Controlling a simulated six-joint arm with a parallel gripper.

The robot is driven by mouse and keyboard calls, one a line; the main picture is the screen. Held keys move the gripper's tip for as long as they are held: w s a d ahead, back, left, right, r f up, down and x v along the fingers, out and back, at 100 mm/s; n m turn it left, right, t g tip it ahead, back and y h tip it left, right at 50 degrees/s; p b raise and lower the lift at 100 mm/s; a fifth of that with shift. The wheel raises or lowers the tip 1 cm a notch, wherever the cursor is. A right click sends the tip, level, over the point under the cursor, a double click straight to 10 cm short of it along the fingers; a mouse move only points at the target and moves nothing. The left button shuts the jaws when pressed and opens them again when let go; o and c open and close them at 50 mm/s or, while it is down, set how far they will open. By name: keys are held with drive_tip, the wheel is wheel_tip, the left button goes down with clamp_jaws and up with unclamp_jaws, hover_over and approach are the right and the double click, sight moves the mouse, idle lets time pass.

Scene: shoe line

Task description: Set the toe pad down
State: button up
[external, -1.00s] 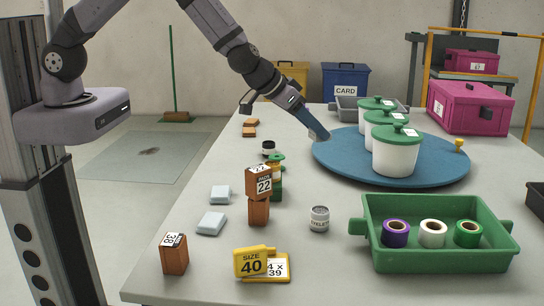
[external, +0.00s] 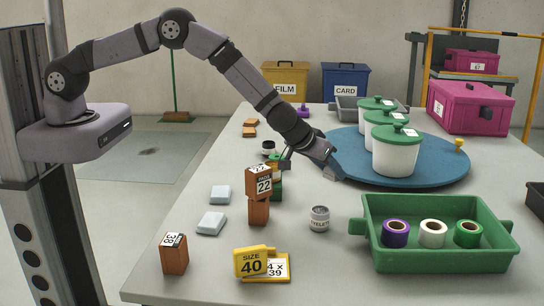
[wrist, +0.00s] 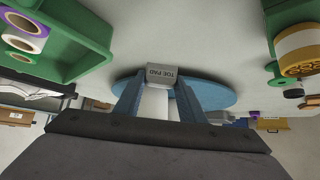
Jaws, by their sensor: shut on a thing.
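The toe pad (wrist: 162,76), a small grey block with printed black letters, is between my gripper's blue fingers (wrist: 157,98) in the wrist view.
Lidded white pots (external: 396,157) stand on the turntable. Stacked brown blocks (external: 259,181) and a green bottle (external: 276,187) stand left. Table between pad and jar is clear.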

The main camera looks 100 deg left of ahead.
drive_tip(key=shift+f, duration=4.35)
drive_tip(key=shift+f+b, duration=0.2)
drive_tip(key=shift+b, duration=0.15)
drive_tip(key=o, duration=1.1)
drive_tip(key=shift+r, duration=0.15)
drive_tip(key=shift+r, duration=0.15)
drive_tip(key=v, duration=1.2)
drive_tip(key=shift+p, duration=0.35)
